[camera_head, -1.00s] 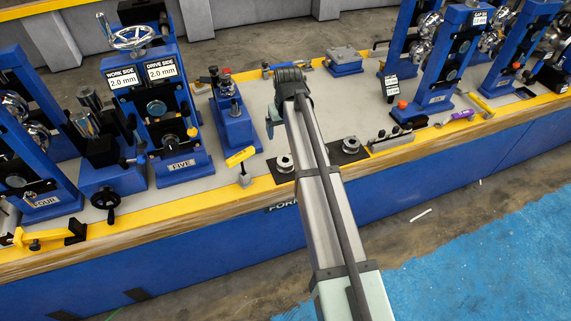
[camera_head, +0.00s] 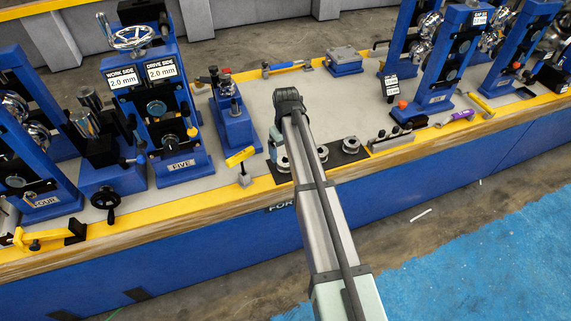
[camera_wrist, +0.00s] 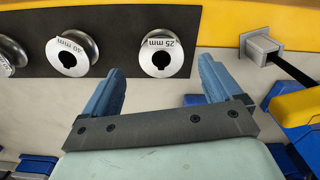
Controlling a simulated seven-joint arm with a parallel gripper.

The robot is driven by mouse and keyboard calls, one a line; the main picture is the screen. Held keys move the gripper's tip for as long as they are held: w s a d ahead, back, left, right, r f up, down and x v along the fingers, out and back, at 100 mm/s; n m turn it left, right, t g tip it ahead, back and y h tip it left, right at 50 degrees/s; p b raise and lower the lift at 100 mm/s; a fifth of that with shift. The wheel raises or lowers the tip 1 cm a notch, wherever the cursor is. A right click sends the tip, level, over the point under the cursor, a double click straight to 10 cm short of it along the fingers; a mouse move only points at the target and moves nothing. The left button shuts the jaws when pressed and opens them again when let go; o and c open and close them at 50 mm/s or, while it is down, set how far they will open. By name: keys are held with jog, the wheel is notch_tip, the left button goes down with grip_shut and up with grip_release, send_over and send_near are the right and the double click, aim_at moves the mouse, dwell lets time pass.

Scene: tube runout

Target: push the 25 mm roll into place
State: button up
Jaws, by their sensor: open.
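The 25 mm roll (camera_wrist: 162,55) is a silver spool with a dark keyed bore, end up, on a black mat (camera_wrist: 216,25) in the wrist view. My gripper (camera_wrist: 161,68) is open and empty, with one blue finger to each side of the roll's near edge. No contact shows, and I cannot tell the height of the fingers over the mat. In the head view the roll (camera_head: 283,164) is the leftmost on the mat, its label unreadable there, and my gripper is mostly hidden by my arm.
The 40 mm roll (camera_wrist: 72,54) stands left of it in the wrist view, with another roll (camera_wrist: 10,55) farther left. A yellow-handled tool (camera_head: 240,157) stands beside the mat. The blue FIVE mill stand (camera_head: 178,140) is farther left. The bench middle is fairly clear.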

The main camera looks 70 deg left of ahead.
aim_at(285, 159)
jog(key=shift+s+a+f, duration=0.1)
jog(key=shift+a+f, duration=0.05)
jog(key=shift+f, duration=1.3)
jog(key=shift+s+a+f, duration=0.1)
jog(key=shift+f, duration=1.35)
jog(key=c, duration=1.6)
jog(key=shift+r, duration=0.15)
notch_tip(285, 159, up, 10)
jog(key=shift+f, duration=0.1)
